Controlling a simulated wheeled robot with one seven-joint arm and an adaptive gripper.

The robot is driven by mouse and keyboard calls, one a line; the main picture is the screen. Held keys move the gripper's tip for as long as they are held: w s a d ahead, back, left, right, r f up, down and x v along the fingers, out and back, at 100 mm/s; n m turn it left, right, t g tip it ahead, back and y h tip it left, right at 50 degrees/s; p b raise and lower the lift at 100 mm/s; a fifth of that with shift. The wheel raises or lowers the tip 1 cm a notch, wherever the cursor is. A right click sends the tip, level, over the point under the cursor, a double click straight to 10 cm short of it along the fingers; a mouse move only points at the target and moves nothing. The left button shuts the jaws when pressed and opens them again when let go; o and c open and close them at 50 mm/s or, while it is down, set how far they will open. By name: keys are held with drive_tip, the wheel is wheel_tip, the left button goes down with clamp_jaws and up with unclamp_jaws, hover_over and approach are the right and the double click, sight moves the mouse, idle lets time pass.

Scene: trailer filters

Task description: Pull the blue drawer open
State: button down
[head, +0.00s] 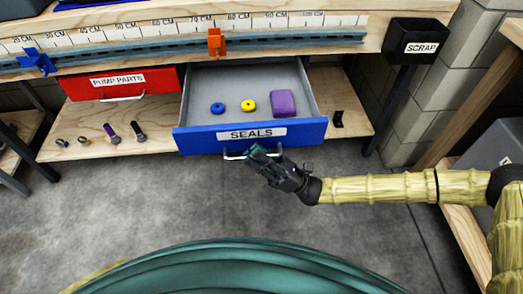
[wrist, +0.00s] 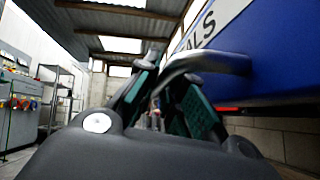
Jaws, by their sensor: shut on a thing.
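The blue drawer (head: 304,134) labelled SEALS is pulled out from under the workbench, and its grey inside shows. In it lie a blue ring (head: 217,108), a yellow ring (head: 249,105) and a purple block (head: 283,103). Its silver handle (head: 234,157) is on the front. My gripper (head: 259,152) is at the right part of the handle, shut on it. In the wrist view the handle (wrist: 208,64) passes between the green-padded fingers (wrist: 168,95), and the blue front (wrist: 270,58) is close on the right.
A red drawer (head: 115,84) labelled PUMP PARTS is closed at left. Several small parts lie on the wooden shelf (head: 80,115). A black SCRAP bin (head: 420,40) hangs at the bench's right end. The floor (head: 130,205) in front is clear.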

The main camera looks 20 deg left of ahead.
drive_tip(key=c, duration=1.8)
unclamp_jaws()
drive_tip(key=v, duration=1.2)
drive_tip(key=shift+f, duration=0.1)
